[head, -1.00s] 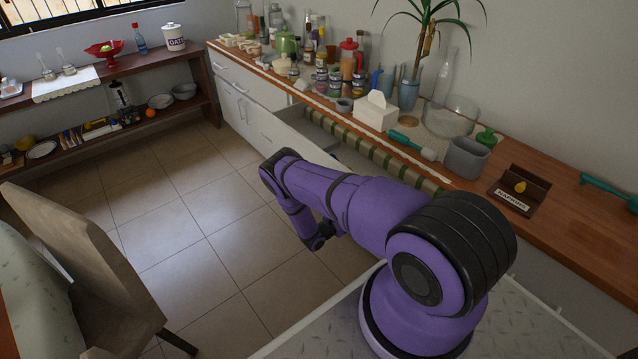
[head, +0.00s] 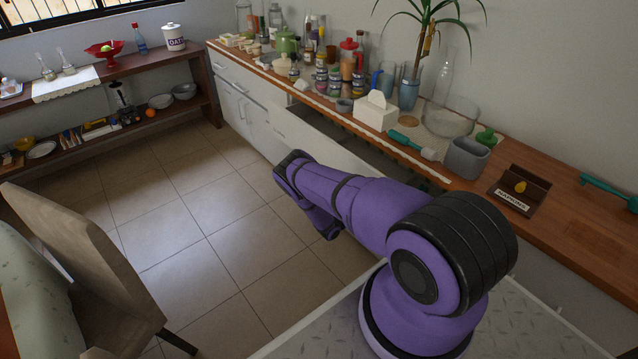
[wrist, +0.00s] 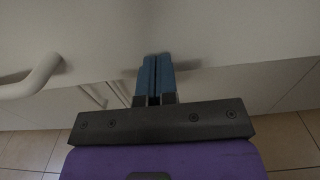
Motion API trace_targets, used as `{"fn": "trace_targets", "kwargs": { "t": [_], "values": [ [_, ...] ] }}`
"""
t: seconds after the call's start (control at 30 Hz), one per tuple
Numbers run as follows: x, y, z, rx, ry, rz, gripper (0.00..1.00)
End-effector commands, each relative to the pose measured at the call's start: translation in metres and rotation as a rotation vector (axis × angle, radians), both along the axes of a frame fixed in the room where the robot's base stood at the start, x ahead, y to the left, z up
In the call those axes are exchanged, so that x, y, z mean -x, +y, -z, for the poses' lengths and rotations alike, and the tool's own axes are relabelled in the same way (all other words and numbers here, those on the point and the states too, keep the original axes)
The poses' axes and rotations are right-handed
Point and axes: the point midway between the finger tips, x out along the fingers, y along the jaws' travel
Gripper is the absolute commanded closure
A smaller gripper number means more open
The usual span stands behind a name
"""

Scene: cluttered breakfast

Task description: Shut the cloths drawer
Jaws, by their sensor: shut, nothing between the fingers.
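The cloths drawer (head: 303,137) is the white drawer in the long counter, partly behind my arm in the head view. The cloths inside can hardly be made out. In the wrist view the pale drawer front (wrist: 225,85) fills the upper part, with a curved white handle (wrist: 32,80) to the left. My gripper (wrist: 155,62) is shut and empty, its blue fingertips at the drawer front, apparently touching it. In the head view my arm hides the gripper.
The counter top (head: 570,230) carries a tissue box (head: 375,112), a grey container (head: 466,157), a napkin holder (head: 519,190) and several jars. A chair (head: 85,260) stands at the left. The tiled floor (head: 190,210) between is clear.

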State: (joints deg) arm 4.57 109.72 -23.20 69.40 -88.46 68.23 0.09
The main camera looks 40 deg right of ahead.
Motion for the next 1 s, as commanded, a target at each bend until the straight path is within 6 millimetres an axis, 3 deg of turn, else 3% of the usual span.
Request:
{"fn": "trace_targets", "kwargs": {
  "t": [1.0],
  "values": [
    [-0.002, -0.079, 0.000, 0.000, 0.000, 0.001, 1.00]
  ]
}}
